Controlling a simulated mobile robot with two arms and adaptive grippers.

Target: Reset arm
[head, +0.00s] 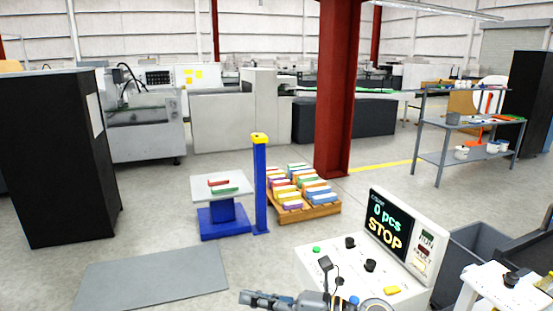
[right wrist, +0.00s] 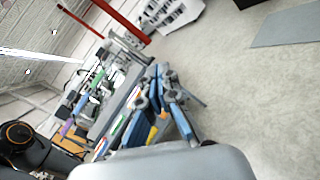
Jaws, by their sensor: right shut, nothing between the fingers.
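My right gripper (head: 248,298) shows at the bottom middle of the head view, pointing left, in front of the white control panel (head: 312,266). It is shut and empty. Its grey and blue finger links also show in the right wrist view (right wrist: 162,98). The panel's screen (head: 387,221) reads "0 pcs" and "STOP". Black knobs, a green button (head: 316,249) and a yellow button (head: 392,289) sit on the panel. My arm hides part of the panel's lower edge. My left gripper is not in view.
A blue stand (head: 222,218) holds red and green pieces beside a blue post (head: 261,185). A pallet (head: 311,212) carries several coloured stacks. A black cabinet (head: 52,160) stands left, a red column (head: 337,90) behind. The floor around the grey mat (head: 150,279) is clear.

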